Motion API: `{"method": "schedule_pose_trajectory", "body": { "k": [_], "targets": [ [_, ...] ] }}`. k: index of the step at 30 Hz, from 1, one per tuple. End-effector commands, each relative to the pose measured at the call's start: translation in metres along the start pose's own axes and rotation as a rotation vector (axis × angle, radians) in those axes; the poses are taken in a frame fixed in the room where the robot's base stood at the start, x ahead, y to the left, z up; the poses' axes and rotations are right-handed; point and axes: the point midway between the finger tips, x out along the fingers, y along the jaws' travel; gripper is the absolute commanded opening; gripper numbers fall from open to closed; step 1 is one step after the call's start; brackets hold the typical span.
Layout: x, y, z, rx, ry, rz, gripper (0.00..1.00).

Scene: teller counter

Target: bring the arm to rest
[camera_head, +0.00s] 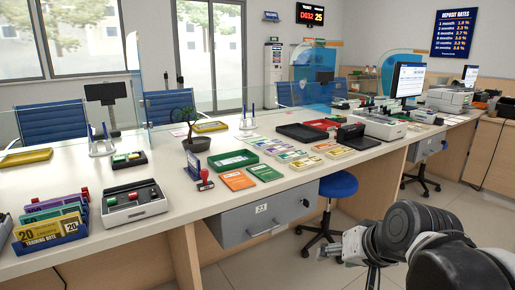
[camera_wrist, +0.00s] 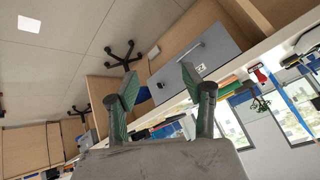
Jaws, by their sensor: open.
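My gripper (camera_wrist: 159,82) shows in the wrist view with its two green-padded fingers spread apart and nothing between them. In the head view my dark arm fills the lower right corner, and the gripper (camera_head: 352,246) is in front of the counter, over the floor side. It is apart from the counter (camera_head: 168,200) and its goods. The fingertips are hard to make out in the head view. The wrist view is turned over, with the counter's grey drawer (camera_wrist: 197,57) beyond the fingers.
A blue stool (camera_head: 338,185) stands under the counter behind my gripper. The grey drawer (camera_head: 250,216) faces the floor side. Green tray (camera_head: 233,160), black tray (camera_head: 302,132), banknote rack (camera_head: 50,222) and card stacks (camera_head: 264,172) lie on the counter. The floor in front has free room.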

Motion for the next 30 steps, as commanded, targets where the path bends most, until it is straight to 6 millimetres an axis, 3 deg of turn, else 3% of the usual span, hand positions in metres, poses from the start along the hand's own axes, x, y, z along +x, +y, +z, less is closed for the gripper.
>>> {"method": "schedule_pose_trajectory", "body": {
  "k": [6, 16, 30],
  "targets": [
    [-0.027, 0.017, 0.042, -0.106, -0.014, 0.099, 0.44],
    [-0.049, 0.039, 0.081, -0.215, -0.023, 0.201, 0.44],
    [-0.119, 0.012, 0.025, -0.209, -0.022, 0.197, 0.44]
  ]
}}
